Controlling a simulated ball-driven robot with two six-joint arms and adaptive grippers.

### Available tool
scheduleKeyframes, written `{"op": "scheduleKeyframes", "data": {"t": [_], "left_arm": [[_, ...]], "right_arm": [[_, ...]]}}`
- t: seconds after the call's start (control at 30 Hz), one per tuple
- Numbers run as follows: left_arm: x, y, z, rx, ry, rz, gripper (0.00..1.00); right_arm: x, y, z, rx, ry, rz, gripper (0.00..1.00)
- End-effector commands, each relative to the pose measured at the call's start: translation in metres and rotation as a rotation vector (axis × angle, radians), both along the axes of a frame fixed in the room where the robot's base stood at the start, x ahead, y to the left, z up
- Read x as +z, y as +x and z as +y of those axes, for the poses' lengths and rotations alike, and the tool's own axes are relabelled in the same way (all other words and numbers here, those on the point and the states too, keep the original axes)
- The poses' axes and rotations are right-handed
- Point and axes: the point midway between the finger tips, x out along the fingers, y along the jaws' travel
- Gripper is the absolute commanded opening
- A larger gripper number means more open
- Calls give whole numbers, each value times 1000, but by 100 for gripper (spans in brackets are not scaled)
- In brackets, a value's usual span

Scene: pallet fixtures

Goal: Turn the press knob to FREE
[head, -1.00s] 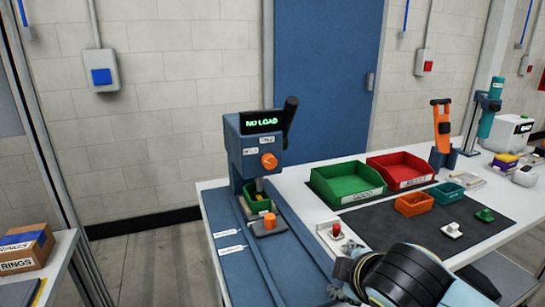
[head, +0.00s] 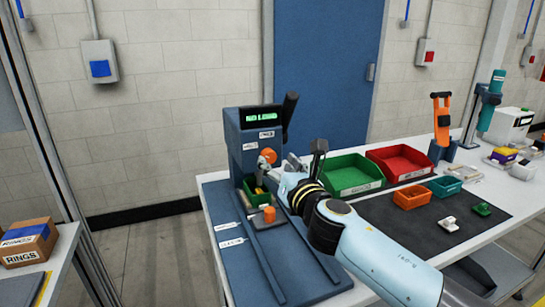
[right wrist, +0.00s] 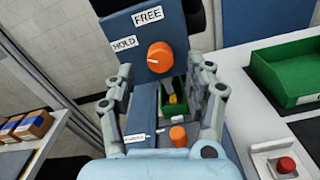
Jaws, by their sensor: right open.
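The blue press (head: 244,143) stands at the left end of the white table, and its display reads NO LOAD. Its round orange knob (head: 268,156) is on the front face. In the right wrist view the knob (right wrist: 160,56) sits below the FREE label (right wrist: 147,16) and right of the HOLD label (right wrist: 124,43); I cannot tell where it points. My right gripper (head: 277,167) is open close in front of the press. In the wrist view its fingers (right wrist: 164,75) lie left and right of the knob's lower side, with no visible contact. My left gripper is not in view.
A small green bin (head: 259,199) with something yellow in it sits under the press head. An orange cylinder (head: 269,214) stands in front of it. Larger green (head: 346,187) and red (head: 408,174) bins stand to the right. A red button box (right wrist: 283,165) is at lower right.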

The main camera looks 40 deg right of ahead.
Motion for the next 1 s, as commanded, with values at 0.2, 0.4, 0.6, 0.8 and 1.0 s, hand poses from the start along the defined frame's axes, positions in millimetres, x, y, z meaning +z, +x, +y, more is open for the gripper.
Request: {"op": "scheduleKeyframes", "data": {"t": [0.2,0.4,0.6,0.8,1.0], "left_arm": [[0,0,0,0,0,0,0],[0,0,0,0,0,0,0],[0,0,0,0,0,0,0],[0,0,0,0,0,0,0],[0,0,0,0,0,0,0]], "right_arm": [[0,30,-7,0,0,0,55],[0,36,-9,0,1,1,55],[0,36,-9,-1,1,1,52],[0,36,-9,-1,2,1,26],[0,36,-9,-1,2,1,0]]}}
